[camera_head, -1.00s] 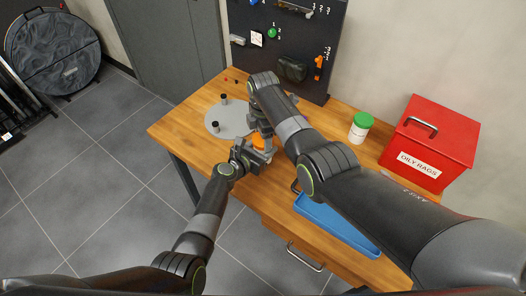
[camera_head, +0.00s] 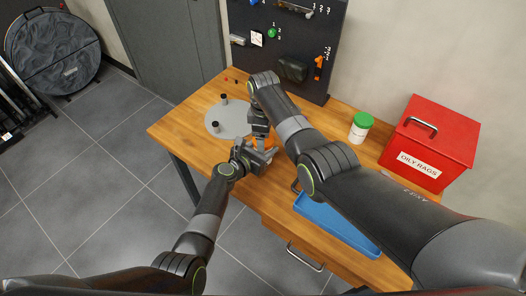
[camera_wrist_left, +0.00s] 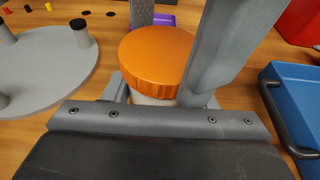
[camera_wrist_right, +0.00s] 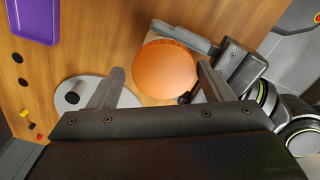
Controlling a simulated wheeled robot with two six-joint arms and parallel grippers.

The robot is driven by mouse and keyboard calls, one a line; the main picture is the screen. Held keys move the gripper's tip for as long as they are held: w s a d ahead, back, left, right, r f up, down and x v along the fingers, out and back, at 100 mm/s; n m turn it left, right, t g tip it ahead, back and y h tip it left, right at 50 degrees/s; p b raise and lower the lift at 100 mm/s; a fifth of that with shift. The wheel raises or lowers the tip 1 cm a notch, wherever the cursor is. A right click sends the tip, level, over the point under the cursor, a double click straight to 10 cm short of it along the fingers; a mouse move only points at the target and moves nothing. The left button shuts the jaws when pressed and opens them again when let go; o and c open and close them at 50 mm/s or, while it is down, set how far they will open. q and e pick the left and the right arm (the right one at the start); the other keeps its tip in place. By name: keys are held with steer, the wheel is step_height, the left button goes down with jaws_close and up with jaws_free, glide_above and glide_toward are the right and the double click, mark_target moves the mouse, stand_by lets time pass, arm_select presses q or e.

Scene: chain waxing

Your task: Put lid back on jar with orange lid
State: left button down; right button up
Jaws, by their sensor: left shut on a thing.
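The orange lid (camera_wrist_left: 158,55) sits on top of the pale jar (camera_wrist_left: 150,100), seen in the left wrist view; whether it is fully seated cannot be told. My left gripper (camera_head: 262,155) is shut on the jar, below the lid, at the table's front edge. In the right wrist view the lid (camera_wrist_right: 165,68) lies just beyond and between the spread fingers of my right gripper (camera_wrist_right: 160,85). My right gripper is open above the lid. In the head view the two grippers mostly hide the jar.
A grey round plate (camera_head: 228,122) with black-topped posts lies left of the jar. A blue tray (camera_head: 338,226), a green-lidded jar (camera_head: 361,128) and a red oily-rags bin (camera_head: 432,145) stand to the right. A purple tray (camera_wrist_right: 33,20) shows in the right wrist view.

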steer(key=shift+s+a, duration=0.2)
steer(key=shift+s, duration=0.1)
steer(key=shift+r, duration=2.25)
steer(key=shift+w, duration=0.1)
steer(key=shift+c, duration=0.4)
steer(key=n, duration=0.2)
steer(key=r+n, duration=0.1)
steer(key=n, duration=0.3)
steer(key=shift+w+r+n, duration=0.1)
steer(key=shift+r+n, duration=0.2)
steer(key=shift+r, duration=0.1)
steer(key=n, duration=0.2)
steer(key=r+n, duration=0.1)
steer(key=n, duration=0.3)
steer(key=shift+r, duration=0.35)
steer(key=shift+d+f, duration=0.1)
steer(key=shift+f, duration=3.95)
